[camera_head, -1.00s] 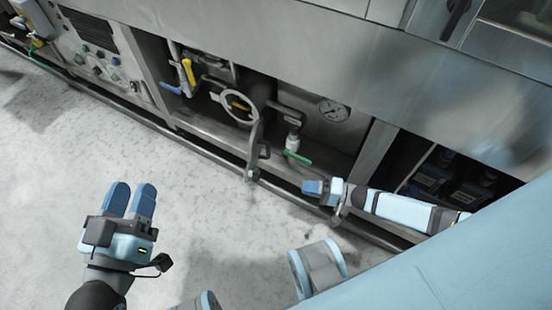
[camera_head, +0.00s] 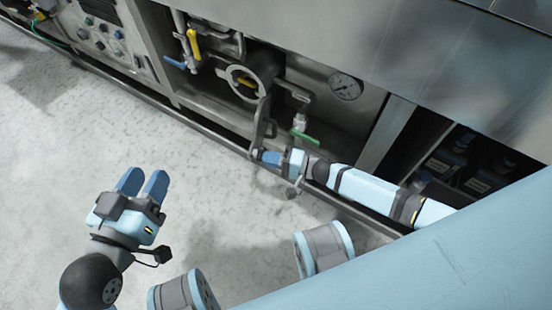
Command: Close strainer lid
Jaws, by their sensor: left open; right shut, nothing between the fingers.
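The strainer (camera_head: 232,72) shows as a round pale ring around a dark opening inside the machine's open bay. Its lid (camera_head: 261,122) appears to stand open, seen nearly edge-on, hanging down from the ring's lower right side. My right gripper (camera_head: 263,157) is shut and empty, with its blue fingertips at the lid's lower end; I cannot tell whether they touch it. My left gripper (camera_head: 143,182) is open and empty over the bare floor, well away from the machine.
A yellow-handled valve (camera_head: 193,42) and a blue handle (camera_head: 174,63) lie left of the strainer. A green-handled valve (camera_head: 304,137) and a pressure gauge (camera_head: 345,86) lie to its right. A lower rail (camera_head: 205,122) runs along the machine's front. The floor (camera_head: 90,130) is clear.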

